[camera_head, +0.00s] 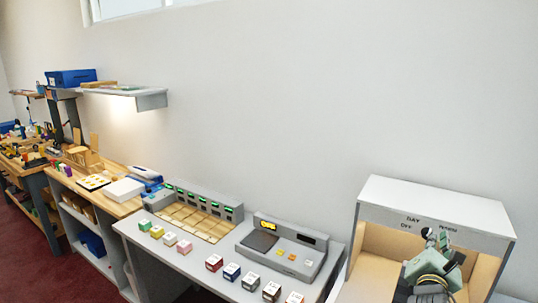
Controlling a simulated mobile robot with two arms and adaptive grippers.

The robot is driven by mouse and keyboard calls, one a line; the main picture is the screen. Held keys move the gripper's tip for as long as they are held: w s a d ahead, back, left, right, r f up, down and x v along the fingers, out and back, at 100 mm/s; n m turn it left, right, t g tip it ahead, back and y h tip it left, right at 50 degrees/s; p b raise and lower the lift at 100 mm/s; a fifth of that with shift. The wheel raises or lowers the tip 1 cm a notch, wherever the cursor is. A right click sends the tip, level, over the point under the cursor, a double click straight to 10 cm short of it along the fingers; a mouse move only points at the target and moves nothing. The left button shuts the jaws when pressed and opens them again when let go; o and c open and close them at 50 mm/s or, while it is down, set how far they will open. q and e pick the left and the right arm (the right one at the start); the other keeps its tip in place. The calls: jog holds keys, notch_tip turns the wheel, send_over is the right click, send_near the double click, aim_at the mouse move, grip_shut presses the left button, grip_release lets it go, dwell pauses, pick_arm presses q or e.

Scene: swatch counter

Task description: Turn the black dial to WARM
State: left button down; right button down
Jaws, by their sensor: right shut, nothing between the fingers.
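A white light box (378,196) with a tan interior stands at the right. Its top front panel carries the labels OFF, DAY and WARM. My right gripper (436,238) is shut and empty, raised in front of this panel just below the labels. A small dark patch at its fingertips may be the black dial, but the gripper covers that spot, and I cannot tell where the dial points or whether the fingers touch it. My left gripper is out of view.
A grey counter (188,264) left of the box holds a row of small coloured cubes, a grey device (306,262) with a display, and a sloped swatch rack (205,195) with green lights. Wooden benches and a wall shelf (120,91) are farther left.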

aim_at(427, 234)
jog(key=b+x, duration=0.1)
jog(key=x, duration=0.3)
jog(key=shift+w+f, duration=0.1)
jog(key=shift+w, duration=0.05)
jog(key=shift+w+d, duration=0.15)
jog(key=shift+d, duration=0.05)
jog(key=shift+r, duration=0.4)
jog(key=shift+r, duration=0.15)
jog(key=shift+a+f, duration=0.1)
jog(key=shift+f, duration=0.3)
jog(key=shift+f, duration=0.15)
dwell(0.3)
jog(key=shift+f+p, duration=0.25)
jog(key=shift+p, duration=0.45)
jog(key=shift+f+p, duration=0.3)
jog(key=shift+p, duration=0.05)
